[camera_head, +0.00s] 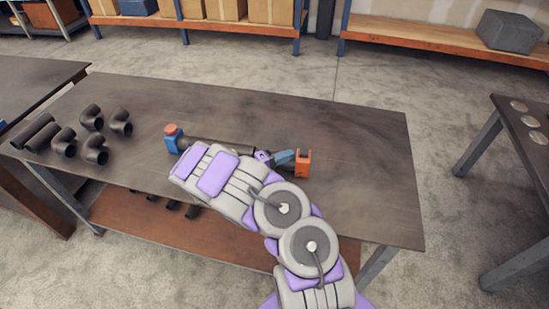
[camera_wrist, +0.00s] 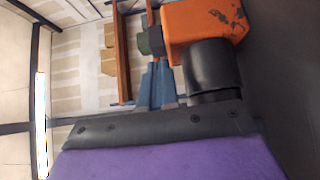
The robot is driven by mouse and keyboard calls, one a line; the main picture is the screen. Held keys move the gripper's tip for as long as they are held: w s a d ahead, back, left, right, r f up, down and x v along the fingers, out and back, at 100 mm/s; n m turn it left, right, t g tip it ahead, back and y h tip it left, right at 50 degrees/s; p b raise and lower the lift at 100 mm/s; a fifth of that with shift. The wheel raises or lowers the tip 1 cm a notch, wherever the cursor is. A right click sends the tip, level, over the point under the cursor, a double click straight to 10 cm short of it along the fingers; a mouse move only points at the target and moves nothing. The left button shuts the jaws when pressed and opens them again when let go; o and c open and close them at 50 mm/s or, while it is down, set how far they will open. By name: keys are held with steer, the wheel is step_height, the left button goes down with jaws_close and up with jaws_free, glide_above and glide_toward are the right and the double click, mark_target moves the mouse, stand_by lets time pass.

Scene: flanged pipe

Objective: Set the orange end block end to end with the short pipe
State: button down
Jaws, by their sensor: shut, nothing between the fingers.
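The orange end block (camera_head: 303,162) stands on the table near its middle. In the wrist view the orange end block (camera_wrist: 203,25) is scuffed and sits at the far end of a black pipe (camera_wrist: 209,68); whether the two touch or only overlap in the picture I cannot tell. In the head view a long dark pipe (camera_head: 218,145) runs left, partly hidden behind my arm. My gripper (camera_head: 290,157) is beside the orange block, on its left. Its blue fingers (camera_wrist: 156,70) are shut and empty, with the dark tips close to the block's left edge.
A blue block with a red top (camera_head: 172,139) stands at the pipe's left end. Several black elbow fittings (camera_head: 92,118) lie on the table's left. The table's right side (camera_head: 375,165) is clear. Another table (camera_head: 530,130) stands at the right.

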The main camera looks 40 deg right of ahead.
mark_target(301, 156)
steer(key=shift+s+d, duration=0.35)
steer(key=shift+s, duration=0.2)
steer(key=shift+d, duration=0.1)
steer(key=shift+s+d+b, duration=0.35)
steer(key=shift+s+b, duration=0.1)
steer(key=shift+b, duration=0.35)
steer(key=shift+s+d+b, duration=0.3)
steer(key=shift+s+b, duration=0.05)
steer(key=shift+s, duration=0.15)
steer(key=shift+w, duration=0.1)
